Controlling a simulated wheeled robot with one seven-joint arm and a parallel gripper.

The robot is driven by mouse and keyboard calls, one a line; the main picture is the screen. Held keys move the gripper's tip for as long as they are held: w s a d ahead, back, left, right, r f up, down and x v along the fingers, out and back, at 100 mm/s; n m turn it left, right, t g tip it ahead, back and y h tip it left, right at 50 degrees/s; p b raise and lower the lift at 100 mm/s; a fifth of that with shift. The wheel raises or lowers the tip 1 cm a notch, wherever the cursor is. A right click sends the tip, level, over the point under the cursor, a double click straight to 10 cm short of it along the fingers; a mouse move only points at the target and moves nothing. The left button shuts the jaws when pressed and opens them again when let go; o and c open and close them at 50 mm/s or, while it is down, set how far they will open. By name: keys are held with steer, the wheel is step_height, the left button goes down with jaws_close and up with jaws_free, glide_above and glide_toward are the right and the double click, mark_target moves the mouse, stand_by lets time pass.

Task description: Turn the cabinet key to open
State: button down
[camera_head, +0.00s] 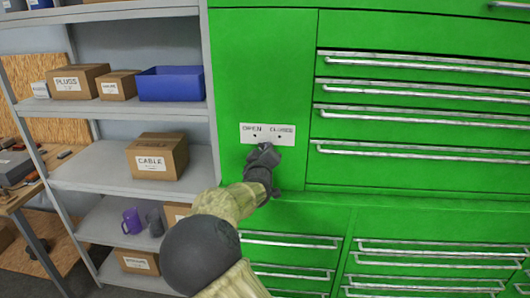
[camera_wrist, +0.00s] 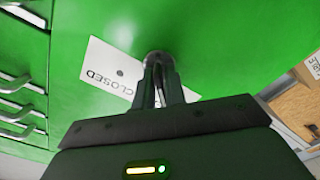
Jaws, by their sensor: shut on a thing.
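The green cabinet (camera_head: 262,70) has a white plate (camera_head: 267,127) reading OPEN at left and CLOSED at right, with a dark dot under each word. My gripper (camera_head: 264,150) is at the cabinet front just below the plate's middle. In the wrist view the gripper fingers (camera_wrist: 160,70) are shut around the key at a round metal lock (camera_wrist: 157,56). Most of the key is hidden by the fingers, so its angle is hard to tell. The CLOSED end of the plate (camera_wrist: 110,75) shows upside down there; the OPEN end is hidden.
Drawers with long metal handles (camera_head: 420,149) fill the cabinet's right side and lower part. A grey shelf (camera_head: 90,178) at left holds cardboard boxes (camera_head: 157,157) and a blue bin (camera_head: 171,84). A workbench (camera_head: 22,190) stands at far left.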

steer(key=c, duration=1.6)
jaws_free()
steer(key=shift+a, duration=0.1)
steer(key=shift+o, duration=0.2)
steer(key=s+b, duration=0.4)
steer(key=s, duration=1.3)
steer(key=shift+s+a, duration=0.25)
steer(key=shift+f, duration=0.1)
